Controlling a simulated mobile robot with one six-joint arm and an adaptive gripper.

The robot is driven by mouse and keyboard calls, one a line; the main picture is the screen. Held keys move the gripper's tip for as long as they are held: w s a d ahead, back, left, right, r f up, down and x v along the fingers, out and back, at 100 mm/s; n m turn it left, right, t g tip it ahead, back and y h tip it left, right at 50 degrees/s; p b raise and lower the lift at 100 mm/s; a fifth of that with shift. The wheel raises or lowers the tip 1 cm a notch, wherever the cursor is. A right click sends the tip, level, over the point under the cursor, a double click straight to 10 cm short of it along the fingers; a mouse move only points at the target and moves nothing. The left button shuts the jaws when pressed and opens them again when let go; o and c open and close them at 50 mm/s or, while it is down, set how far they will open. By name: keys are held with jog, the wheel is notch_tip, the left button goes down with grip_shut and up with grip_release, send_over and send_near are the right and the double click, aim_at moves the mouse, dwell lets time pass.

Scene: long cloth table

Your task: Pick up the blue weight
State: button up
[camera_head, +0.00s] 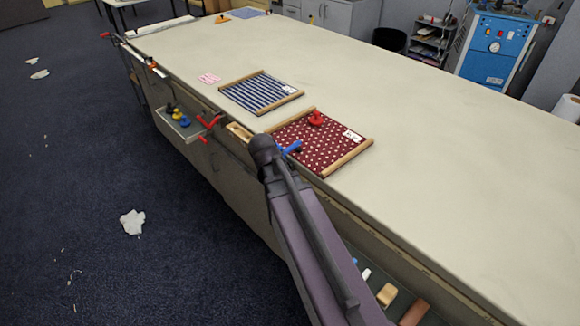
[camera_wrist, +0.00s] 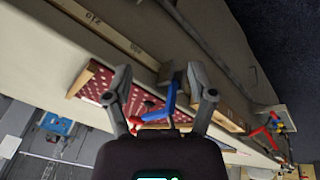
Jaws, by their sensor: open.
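The blue weight (camera_head: 185,122) stands on a small ledge at the table's left side in the head view, beside a yellow weight (camera_head: 170,107) and a dark one (camera_head: 177,114). Small coloured shapes on a ledge show at the right of the wrist view, too small to tell apart surely. My gripper (camera_wrist: 159,72) is open, its two fingers spread with nothing held. A blue clamp-like piece (camera_wrist: 170,98) shows between the fingers, apparently beyond them. In the head view my arm reaches to the table's near edge, to the right of the ledge; the fingers are not clearly seen there.
A red dotted cloth tray (camera_head: 345,160) bears a red weight (camera_head: 315,118). A blue striped tray (camera_head: 262,106) lies behind it. The blue clamp (camera_head: 291,147) and a red clamp (camera_head: 209,121) stick out at the table's edge. Much of the tabletop (camera_head: 420,150) is clear.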

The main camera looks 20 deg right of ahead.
jog(key=s+a+f+n+y+b, duration=0.1)
jog(key=s+a+n, duration=0.1)
jog(key=s+a, duration=0.1)
jog(key=s+a+f+n+g+y+b, duration=0.1)
jog(key=s+a+f+n+y, duration=0.1)
jog(key=a, duration=0.4)
jog(key=shift+s+f+n+y, duration=0.3)
jog(key=shift+s+n, duration=0.2)
jog(key=shift+s, duration=0.7)
jog(key=shift+d, duration=0.1)
